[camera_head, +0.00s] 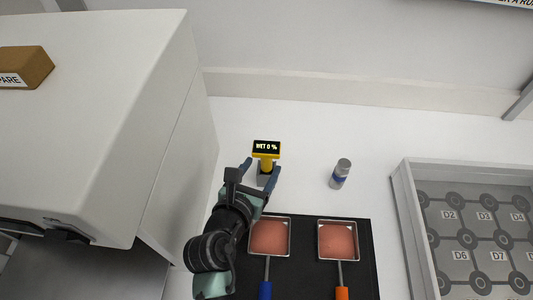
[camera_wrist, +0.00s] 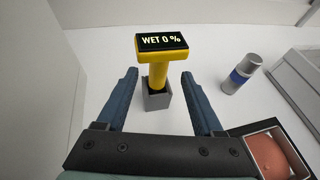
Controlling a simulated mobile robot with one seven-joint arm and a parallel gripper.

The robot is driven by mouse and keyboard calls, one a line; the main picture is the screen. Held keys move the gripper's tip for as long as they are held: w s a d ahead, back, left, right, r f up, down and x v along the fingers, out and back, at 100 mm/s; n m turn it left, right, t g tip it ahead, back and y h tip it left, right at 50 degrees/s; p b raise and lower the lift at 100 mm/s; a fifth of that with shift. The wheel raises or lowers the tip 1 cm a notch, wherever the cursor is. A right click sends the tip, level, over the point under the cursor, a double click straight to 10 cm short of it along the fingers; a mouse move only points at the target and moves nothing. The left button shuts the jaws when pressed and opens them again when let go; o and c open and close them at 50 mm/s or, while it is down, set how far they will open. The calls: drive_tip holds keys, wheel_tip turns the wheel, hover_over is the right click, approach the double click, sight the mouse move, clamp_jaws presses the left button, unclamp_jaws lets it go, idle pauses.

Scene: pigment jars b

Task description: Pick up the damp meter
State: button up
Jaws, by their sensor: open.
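The damp meter (camera_head: 266,151) has a yellow body and a black display reading "WET 0 %". It stands upright in a small grey holder (camera_wrist: 157,97) on the white table. In the wrist view the damp meter (camera_wrist: 159,70) is upper centre, its yellow stem rising from the holder. My gripper (camera_head: 261,175) is open and empty in the head view, with its fingers just in front of the meter. In the wrist view my gripper (camera_wrist: 159,74) has one finger left and one right of the stem and holder, apart from them.
A grey jar with a blue band (camera_head: 340,174) stands right of the meter. A black mat (camera_head: 304,262) holds two trays of pink powder (camera_head: 269,237) (camera_head: 338,240) with blue and orange handles. A labelled grid tray (camera_head: 405,205) is at right. A white cabinet (camera_head: 170,100) stands close at left.

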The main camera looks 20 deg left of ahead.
drive_tip(key=shift+x, duration=4.05)
drive_tip(key=shift+a, duration=0.2)
clamp_jaws()
